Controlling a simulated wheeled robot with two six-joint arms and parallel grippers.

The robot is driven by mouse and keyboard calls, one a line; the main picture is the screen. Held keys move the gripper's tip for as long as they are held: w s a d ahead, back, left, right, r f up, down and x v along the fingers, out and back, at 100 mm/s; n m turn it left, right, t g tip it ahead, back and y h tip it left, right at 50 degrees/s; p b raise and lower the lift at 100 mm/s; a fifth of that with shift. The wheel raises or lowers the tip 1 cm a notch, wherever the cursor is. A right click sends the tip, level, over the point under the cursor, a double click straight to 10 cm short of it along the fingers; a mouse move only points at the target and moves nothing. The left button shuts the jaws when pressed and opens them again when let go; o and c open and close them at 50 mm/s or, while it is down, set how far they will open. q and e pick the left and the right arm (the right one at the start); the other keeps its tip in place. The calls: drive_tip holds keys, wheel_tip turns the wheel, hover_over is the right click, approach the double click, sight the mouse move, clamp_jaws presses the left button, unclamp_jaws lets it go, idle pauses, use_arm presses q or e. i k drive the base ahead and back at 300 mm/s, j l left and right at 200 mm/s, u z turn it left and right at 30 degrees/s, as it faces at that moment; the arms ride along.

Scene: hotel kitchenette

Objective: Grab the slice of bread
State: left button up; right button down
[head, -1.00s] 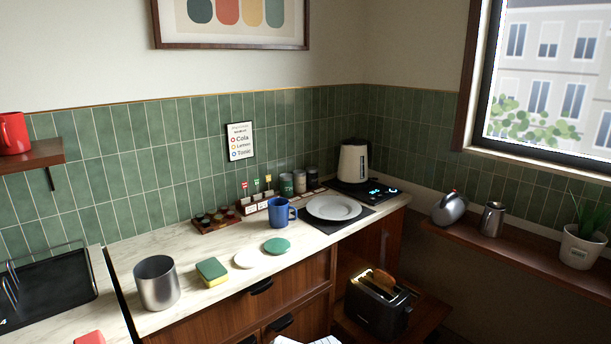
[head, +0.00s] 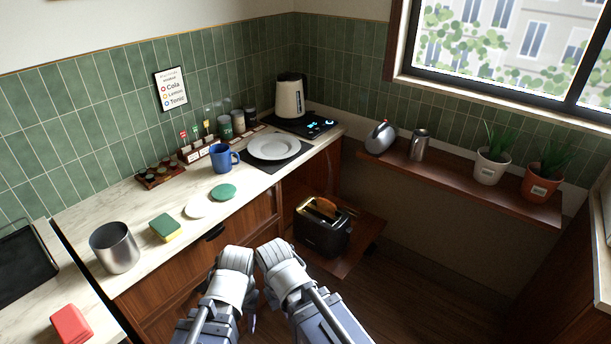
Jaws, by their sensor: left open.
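The slice of bread (head: 325,205) is golden brown and sticks up out of the slot of a black toaster (head: 320,232); its lower part is hidden inside. The toaster stands on a low wooden shelf to the right of the counter cabinets. My left gripper (head: 251,318) shows only in small part at the bottom middle, mostly behind my arm links. It is open, below and to the left of the toaster and apart from the bread. My right arm's links show beside it, but its gripper is not visible.
The marble counter (head: 130,215) holds a metal canister (head: 114,248), a sponge (head: 165,228), coasters, a blue mug (head: 223,158), a plate (head: 274,147) and a kettle (head: 290,96). A wall shelf (head: 465,185) with plants is at right. The floor before the toaster is clear.

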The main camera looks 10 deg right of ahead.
sight(323, 204)
drive_tip(key=i+l, duration=0.1)
drive_tip(key=l, duration=0.3)
drive_tip(key=i+l+z, duration=0.1)
drive_tip(key=l, duration=0.25)
drive_tip(key=i+l+z, duration=0.1)
drive_tip(key=l, duration=0.3)
drive_tip(key=i+l, duration=0.1)
drive_tip(key=l, duration=0.25)
drive_tip(key=i+l+z, duration=0.1)
drive_tip(key=l, duration=0.25)
drive_tip(key=i+l, duration=0.15)
drive_tip(key=l, duration=0.2)
drive_tip(key=l+z, duration=0.05)
